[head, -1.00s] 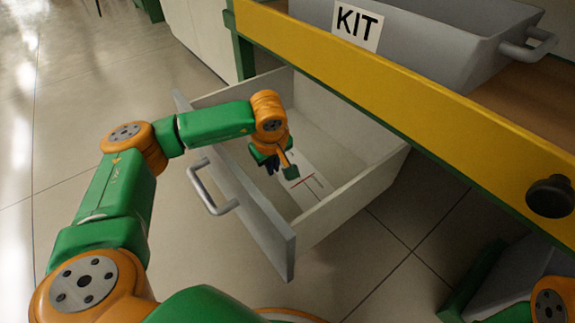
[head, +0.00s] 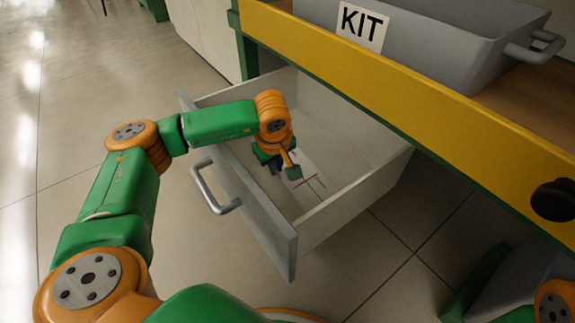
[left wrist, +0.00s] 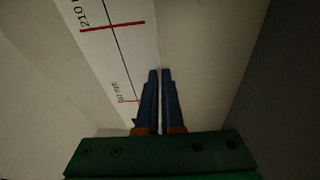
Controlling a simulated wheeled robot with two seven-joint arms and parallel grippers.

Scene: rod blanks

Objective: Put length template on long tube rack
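The length template (head: 310,172) is a flat white strip with a black line, red cross marks and printed lengths. It is inside the open drawer, partly hidden by my left gripper (head: 283,172). In the left wrist view the template (left wrist: 108,50) runs from the top edge down to the fingertips. The blue fingers of the left gripper (left wrist: 160,72) are close together at the template's right edge, with a thin pale gap between them, and look shut on it. My right gripper is out of view. I see no long tube rack.
The drawer (head: 350,205) is pulled out under a yellow-edged table (head: 430,85); its walls surround my left gripper. A grey bin (head: 430,35) marked KIT stands on the table. A black knob (head: 553,200) sticks out of the table's edge. The floor left of the drawer is clear.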

